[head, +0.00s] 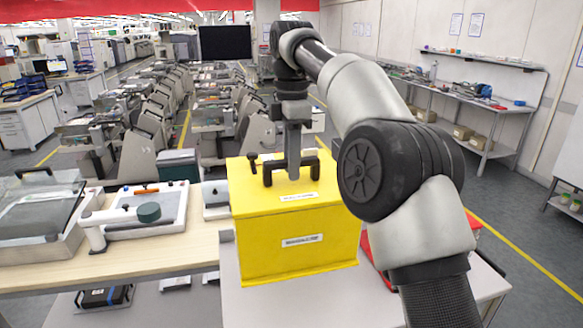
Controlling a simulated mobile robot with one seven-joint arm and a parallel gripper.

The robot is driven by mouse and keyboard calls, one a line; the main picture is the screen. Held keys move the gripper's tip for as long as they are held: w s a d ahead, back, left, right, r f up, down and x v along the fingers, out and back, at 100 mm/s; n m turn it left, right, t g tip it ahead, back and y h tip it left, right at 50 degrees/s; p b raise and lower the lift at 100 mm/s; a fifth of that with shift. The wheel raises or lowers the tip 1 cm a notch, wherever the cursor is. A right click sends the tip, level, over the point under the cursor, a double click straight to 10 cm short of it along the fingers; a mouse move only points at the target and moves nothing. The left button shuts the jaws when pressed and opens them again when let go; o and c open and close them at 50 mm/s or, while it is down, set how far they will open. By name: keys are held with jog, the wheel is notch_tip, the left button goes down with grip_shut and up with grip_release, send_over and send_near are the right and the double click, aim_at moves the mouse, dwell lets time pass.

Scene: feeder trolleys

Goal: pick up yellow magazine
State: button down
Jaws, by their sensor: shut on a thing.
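The yellow magazine (260,235) is a box with a black handle on its lid and white labels on its top and front. It shows in the middle of the head view, over a light grey surface. My gripper (293,172) is above it and shut on the black handle (270,171). The fingertips are partly hidden against the handle. I cannot tell whether the magazine rests on the surface or hangs just above it.
A wooden bench (160,253) at the left holds a white device (135,212) and a clear-lidded case (38,222). A red object (374,262) lies right of the magazine, partly behind my arm. The grey surface (330,300) in front is bare.

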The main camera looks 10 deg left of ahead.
jog(key=shift+r, duration=0.15)
jog(key=shift+s+d+b, duration=0.1)
jog(key=shift+s+b, duration=0.1)
jog(key=shift+b, duration=0.3)
jog(key=s+b, duration=0.1)
jog(key=b, duration=0.1)
jog(key=s+d+b, duration=0.1)
jog(key=s+b, duration=0.1)
jog(key=s+d+b, duration=0.1)
jog(key=s+b, duration=0.1)
jog(key=shift+d, duration=0.25)
jog(key=s+d+b, duration=0.4)
jog(key=s+b, duration=0.2)
jog(key=s, duration=0.2)
jog(key=shift+s, duration=0.1)
dwell(0.4)
